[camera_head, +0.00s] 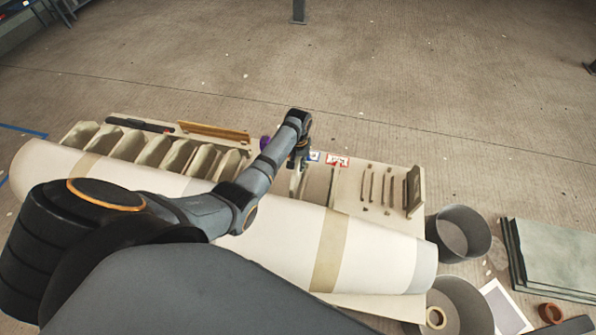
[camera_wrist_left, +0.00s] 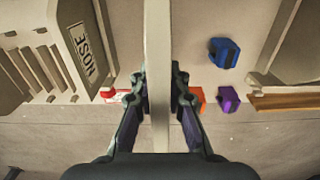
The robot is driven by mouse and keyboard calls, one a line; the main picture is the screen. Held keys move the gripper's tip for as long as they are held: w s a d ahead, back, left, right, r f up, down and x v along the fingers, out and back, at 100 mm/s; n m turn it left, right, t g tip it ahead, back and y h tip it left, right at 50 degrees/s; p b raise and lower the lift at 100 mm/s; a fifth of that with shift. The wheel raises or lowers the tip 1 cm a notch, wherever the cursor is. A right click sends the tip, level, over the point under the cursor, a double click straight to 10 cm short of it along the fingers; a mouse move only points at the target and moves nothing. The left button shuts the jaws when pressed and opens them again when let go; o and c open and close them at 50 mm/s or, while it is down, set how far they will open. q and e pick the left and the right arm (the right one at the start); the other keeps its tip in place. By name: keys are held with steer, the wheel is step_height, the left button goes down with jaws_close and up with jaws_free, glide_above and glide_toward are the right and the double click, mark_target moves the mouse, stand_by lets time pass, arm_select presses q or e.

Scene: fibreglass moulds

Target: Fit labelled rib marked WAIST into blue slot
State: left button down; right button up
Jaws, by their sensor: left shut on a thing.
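My left gripper (camera_wrist_left: 159,94) is shut on a thin beige rib (camera_wrist_left: 158,40), seen edge-on between the fingers in the left wrist view. Its label is hidden, so I cannot tell if it reads WAIST. In the head view the left gripper (camera_head: 298,160) is over the middle of the long bench, partly hidden by its own arm. A blue slotted block (camera_wrist_left: 224,52) lies to the right of the held rib, apart from it. A rib labelled NOSE (camera_wrist_left: 85,45) stands at the left. My right gripper is not in view.
A purple block (camera_wrist_left: 228,99) and an orange block (camera_wrist_left: 197,98) are near the blue one. A long white rounded mould (camera_head: 285,235) lies along the bench front. A rack with narrow slots (camera_head: 390,212) is at the right; grey tubs (camera_head: 459,233) stand beyond it.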

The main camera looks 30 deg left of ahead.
arm_select(q)
steer(key=shift+d, duration=0.1)
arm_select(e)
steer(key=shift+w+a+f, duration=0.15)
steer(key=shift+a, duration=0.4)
arm_select(q)
steer(key=shift+s+r+p, duration=0.1)
steer(key=shift+r+p, duration=0.1)
steer(key=shift+p, duration=0.5)
step_height(320, 180, down, 6)
steer(key=b, duration=0.4)
steer(key=shift+f, duration=0.1)
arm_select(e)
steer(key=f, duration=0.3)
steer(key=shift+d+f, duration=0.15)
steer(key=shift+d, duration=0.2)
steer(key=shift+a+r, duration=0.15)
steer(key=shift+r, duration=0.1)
arm_select(q)
steer(key=shift+p, duration=0.5)
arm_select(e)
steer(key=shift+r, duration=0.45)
arm_select(q)
steer(key=shift+f+b, duration=2.15)
steer(key=shift+f, duration=0.4)
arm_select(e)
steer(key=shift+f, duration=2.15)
